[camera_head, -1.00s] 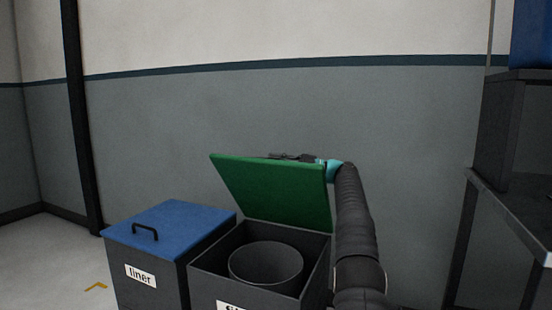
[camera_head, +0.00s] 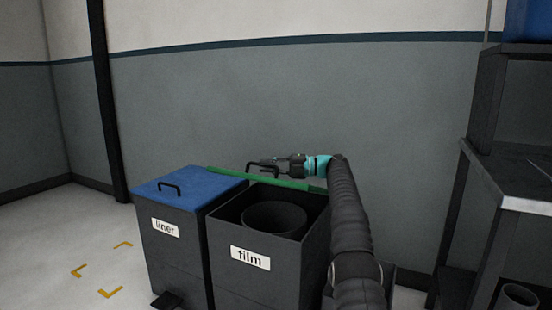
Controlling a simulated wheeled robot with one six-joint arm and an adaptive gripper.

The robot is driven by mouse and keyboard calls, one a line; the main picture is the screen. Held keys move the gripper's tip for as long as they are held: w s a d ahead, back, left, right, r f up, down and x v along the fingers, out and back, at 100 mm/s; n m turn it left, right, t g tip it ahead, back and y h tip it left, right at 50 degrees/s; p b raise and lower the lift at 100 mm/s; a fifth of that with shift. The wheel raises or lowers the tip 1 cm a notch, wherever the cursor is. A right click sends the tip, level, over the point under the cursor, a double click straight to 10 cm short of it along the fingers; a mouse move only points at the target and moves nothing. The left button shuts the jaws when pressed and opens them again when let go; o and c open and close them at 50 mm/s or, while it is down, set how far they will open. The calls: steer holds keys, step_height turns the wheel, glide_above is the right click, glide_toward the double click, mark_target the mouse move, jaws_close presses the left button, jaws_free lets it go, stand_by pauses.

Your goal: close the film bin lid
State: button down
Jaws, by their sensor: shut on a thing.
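The film bin (camera_head: 267,281) is a dark box labelled "film", with a round dark inner bucket (camera_head: 273,218) showing through its open top. Its green lid (camera_head: 280,182) shows nearly edge-on as a thin strip above the back of the bin, so the bin is open. A black lid handle (camera_head: 263,166) stands up from the strip. My gripper (camera_head: 272,160) reaches in from the right above the lid, shut on the handle. The fingertips are small and dark, so the exact contact is hard to see.
The liner bin (camera_head: 178,256) stands close on the left with its blue lid (camera_head: 190,185) shut. A dark shelf or table (camera_head: 510,185) stands at the right, with a dark cup (camera_head: 517,297) low down. Yellow marks (camera_head: 110,293) lie on clear floor at the left.

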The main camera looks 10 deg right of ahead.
steer(key=shift+s+a+f, duration=0.15)
steer(key=shift+s+f, duration=0.2)
steer(key=shift+f, duration=0.45)
steer(key=c, duration=1.5)
jaws_free()
steer(key=shift+r, duration=0.1)
steer(key=shift+a+n, duration=0.2)
steer(key=shift+n, duration=0.1)
steer(key=shift+r, duration=0.1)
